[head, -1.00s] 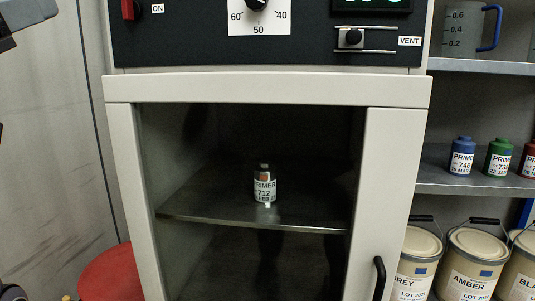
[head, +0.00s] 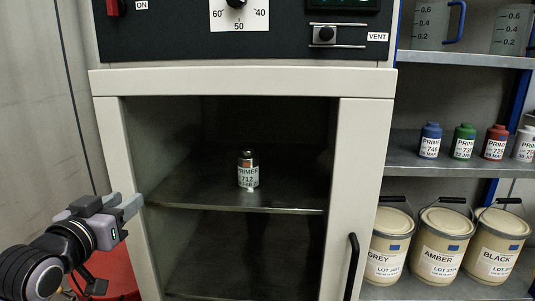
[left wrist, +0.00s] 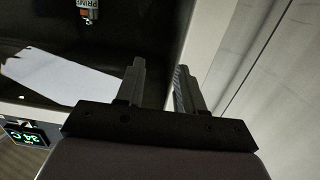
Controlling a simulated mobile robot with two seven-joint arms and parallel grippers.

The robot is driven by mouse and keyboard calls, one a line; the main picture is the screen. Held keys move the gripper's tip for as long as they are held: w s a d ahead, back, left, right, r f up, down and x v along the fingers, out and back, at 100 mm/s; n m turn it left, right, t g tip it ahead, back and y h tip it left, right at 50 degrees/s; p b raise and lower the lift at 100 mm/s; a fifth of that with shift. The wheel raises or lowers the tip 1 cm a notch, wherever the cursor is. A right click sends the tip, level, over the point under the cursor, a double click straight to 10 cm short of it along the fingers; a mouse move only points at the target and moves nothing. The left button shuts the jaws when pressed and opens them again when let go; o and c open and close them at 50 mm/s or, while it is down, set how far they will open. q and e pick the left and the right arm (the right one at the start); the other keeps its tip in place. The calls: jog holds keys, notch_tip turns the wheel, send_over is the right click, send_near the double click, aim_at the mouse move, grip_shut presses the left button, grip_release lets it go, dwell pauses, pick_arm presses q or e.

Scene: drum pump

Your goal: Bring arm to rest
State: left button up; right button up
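My left gripper (head: 129,202) reaches in from the lower left of the head view, in front of the left side of the cabinet's door frame (head: 117,150). Its two fingers also show in the left wrist view (left wrist: 160,70), apart with nothing between them, so it is open and empty. A small primer bottle labelled 712 (head: 247,175) stands upright on the shelf inside the cabinet, well apart from the gripper. The bottle also shows at the top of the left wrist view (left wrist: 88,12). My right gripper is in neither view.
A black door handle (head: 352,265) is on the right of the cabinet front. A control panel (head: 180,30) sits above. Shelves at right hold small primer bottles, jugs and paint pails such as the amber one (head: 440,245). A red round object (head: 112,265) is below my left arm.

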pick_arm(q)
jog(key=s+d+f+g, duration=0.2)
jog(key=s+f+g, duration=0.1)
jog(key=f, duration=1.2)
jog(key=s+d+f+g+p, duration=0.1)
jog(key=s+d+f, duration=0.1)
jog(key=s+f, duration=0.8)
jog(key=s+d+f+m+g, duration=0.1)
jog(key=s+d+f+g, duration=0.1)
jog(key=s+f, duration=0.9)
jog(key=shift+s+d+f+g+p, duration=0.3)
jog(key=shift+f+p, duration=0.1)
jog(key=shift+f, duration=0.5)
